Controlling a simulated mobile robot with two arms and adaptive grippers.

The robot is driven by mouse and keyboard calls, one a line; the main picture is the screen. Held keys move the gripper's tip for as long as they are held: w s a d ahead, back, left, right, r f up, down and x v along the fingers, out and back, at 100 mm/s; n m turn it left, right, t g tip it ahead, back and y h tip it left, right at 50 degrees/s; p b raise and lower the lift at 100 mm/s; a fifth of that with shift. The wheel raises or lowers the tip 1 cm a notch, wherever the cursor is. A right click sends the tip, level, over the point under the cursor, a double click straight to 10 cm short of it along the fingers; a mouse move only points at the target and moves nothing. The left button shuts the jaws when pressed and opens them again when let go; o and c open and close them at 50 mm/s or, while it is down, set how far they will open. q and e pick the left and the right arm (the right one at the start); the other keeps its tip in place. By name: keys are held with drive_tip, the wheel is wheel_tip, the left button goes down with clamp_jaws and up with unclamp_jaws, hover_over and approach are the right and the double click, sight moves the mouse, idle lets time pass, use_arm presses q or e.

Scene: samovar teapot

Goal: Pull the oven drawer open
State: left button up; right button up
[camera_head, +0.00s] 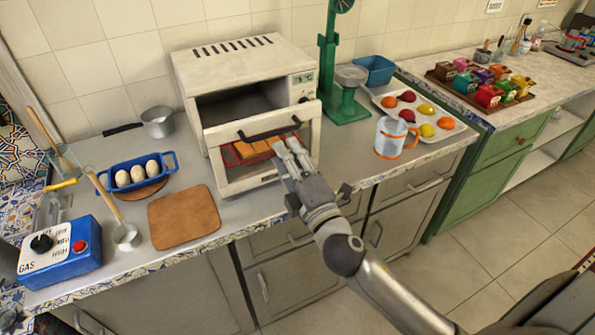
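The white oven (240,68) stands on the counter against the tiled wall. Its drawer front (222,131) has a dark bar handle (268,133) and stands forward of the body, with a dark opening behind and above it. A red tray with orange-brown pieces (258,148) shows through the front's window. My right gripper (286,147) is at the right part of the drawer front, just below the right end of the handle. Its fingertips overlap the front, and I cannot tell whether they touch or grip it. My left gripper is out of view.
A wooden board (183,217) and a blue dish of eggs (128,184) lie left of the oven. A glass mug (388,139), a green scale (333,92) and a tray of fruit (447,132) stand right. The counter's front edge runs below the oven.

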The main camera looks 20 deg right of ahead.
drive_tip(key=shift+s+f, duration=0.25)
drive_tip(key=shift+s, duration=0.9)
drive_tip(key=shift+s+f, duration=0.2)
drive_tip(key=shift+s, duration=0.95)
wheel_tip(320, 180, down, 24)
drive_tip(key=d+m+g, duration=0.2)
drive_tip(key=m+g, duration=0.2)
drive_tip(key=g, duration=0.2)
drive_tip(key=s+d+f+m+g+h, duration=0.1)
drive_tip(key=s+f+m+g, duration=0.15)
drive_tip(key=f, duration=0.55)
drive_tip(key=s+f+m+g, duration=0.1)
drive_tip(key=s+f, duration=0.2)
drive_tip(key=f, duration=0.6)
drive_tip(key=s+f+m+g, duration=0.3)
drive_tip(key=s+f+g, duration=0.1)
drive_tip(key=s+f, duration=0.95)
drive_tip(key=s+f+m+g, duration=0.2)
drive_tip(key=s+f, duration=0.3)
drive_tip(key=s, duration=0.6)
drive_tip(key=s+f+m+g, duration=0.3)
drive_tip(key=s+f, duration=0.2)
drive_tip(key=s, duration=0.5)
drive_tip(key=shift+s+f+g, duration=0.35)
drive_tip(key=shift+s+f, duration=0.05)
